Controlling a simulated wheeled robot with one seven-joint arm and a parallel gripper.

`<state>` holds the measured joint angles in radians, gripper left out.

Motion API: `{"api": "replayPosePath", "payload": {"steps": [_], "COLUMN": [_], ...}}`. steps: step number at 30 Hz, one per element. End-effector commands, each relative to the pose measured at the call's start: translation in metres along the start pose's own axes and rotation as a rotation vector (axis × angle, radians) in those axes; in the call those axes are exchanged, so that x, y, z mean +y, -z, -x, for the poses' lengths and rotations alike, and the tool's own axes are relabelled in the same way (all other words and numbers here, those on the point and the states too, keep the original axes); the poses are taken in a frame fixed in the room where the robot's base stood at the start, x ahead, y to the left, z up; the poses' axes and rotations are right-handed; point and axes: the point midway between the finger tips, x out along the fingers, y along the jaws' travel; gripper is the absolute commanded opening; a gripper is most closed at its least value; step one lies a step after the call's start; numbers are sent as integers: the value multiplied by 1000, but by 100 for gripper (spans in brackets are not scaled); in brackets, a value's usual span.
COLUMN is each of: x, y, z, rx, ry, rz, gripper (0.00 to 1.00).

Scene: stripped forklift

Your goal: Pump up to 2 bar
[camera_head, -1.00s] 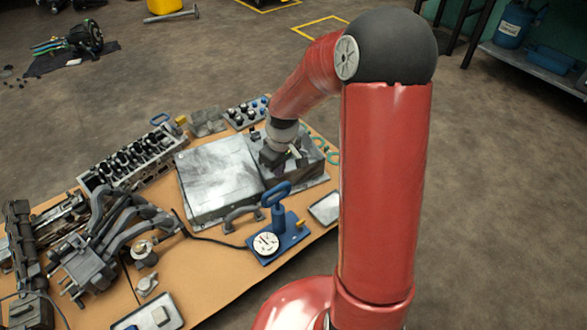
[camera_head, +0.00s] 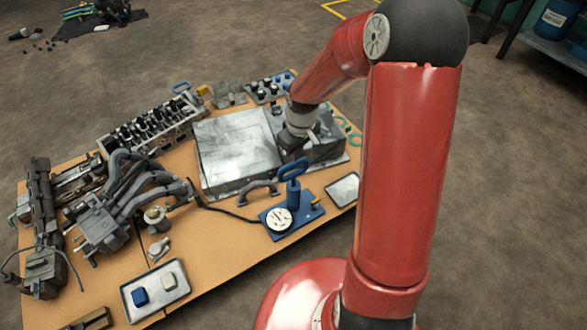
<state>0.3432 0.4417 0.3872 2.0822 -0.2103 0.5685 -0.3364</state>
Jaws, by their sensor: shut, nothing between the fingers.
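A blue hand pump (camera_head: 293,193) with a loop handle on top stands on a blue base plate at the front right of the table. Its round white gauge (camera_head: 279,219) faces up at the left of the base; the needle reading is too small to tell. A black hose (camera_head: 222,211) runs from the pump to the left. My gripper (camera_head: 298,150) is behind the pump, low over the metal box on the table. Its fingers are small and dark here and look shut, with nothing seen in them. The pump handle and my gripper are apart.
The table (camera_head: 225,261) holds a flat metal case (camera_head: 236,150), an engine head (camera_head: 151,126), grey manifold pipes (camera_head: 128,184) and a tray with blue and white blocks (camera_head: 155,290). An empty small tray (camera_head: 342,190) lies right of the pump.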

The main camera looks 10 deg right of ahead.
Motion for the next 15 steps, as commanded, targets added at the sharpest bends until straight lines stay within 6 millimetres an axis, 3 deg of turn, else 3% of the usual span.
{"api": "replayPosePath", "payload": {"steps": [1,6,15], "x": [0,0,0], "y": [0,0,0], "z": [-13,-27,-28], "rx": [0,1,1], "ry": [0,0,0], "rz": [1,2,2], "gripper": [0,0,0]}}
